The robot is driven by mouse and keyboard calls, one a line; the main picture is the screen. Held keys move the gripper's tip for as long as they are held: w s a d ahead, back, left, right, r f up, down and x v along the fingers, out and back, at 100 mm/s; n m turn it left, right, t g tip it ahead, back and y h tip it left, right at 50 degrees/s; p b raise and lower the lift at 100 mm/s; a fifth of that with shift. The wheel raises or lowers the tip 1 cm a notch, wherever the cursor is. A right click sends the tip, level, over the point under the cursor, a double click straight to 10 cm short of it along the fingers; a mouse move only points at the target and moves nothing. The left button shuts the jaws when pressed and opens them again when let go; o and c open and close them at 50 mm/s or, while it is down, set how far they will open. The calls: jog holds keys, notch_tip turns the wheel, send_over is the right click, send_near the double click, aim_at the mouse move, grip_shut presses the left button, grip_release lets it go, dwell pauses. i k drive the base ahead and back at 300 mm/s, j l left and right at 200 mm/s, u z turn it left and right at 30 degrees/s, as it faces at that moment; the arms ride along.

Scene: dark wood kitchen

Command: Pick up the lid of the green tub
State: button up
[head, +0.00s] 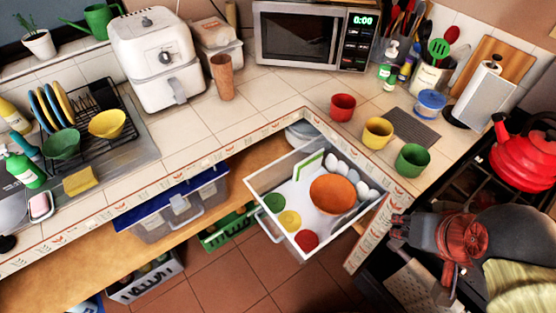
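A green tub (412,160) stands open-topped on the counter near its front right edge. A round green disc (273,203), which looks like a lid, lies in the left corner of the pulled-out white drawer (262,222). A yellow disc (289,220) and a red disc (307,240) lie beside it along the drawer's front. My gripper (398,229) is at the lower right, just right of the drawer and apart from the green disc. Its fingers are small and dark, so I cannot tell if they are open.
The drawer also holds an orange bowl (333,194), several white egg-like items (362,184) and a green-edged item (309,165). A yellow tub (377,133) and a red tub (343,107) stand near the green tub. The counter edge (240,143) overhangs the drawer's back. A red kettle (524,158) is at right.

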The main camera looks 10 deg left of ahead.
aim_at(276, 202)
jog(key=j+u, duration=0.6)
jog(key=j+z, duration=0.1)
jog(key=z, duration=1.2)
jog(key=i+j+u, duration=0.1)
jog(key=u, duration=1.2)
jog(key=z, duration=1.35)
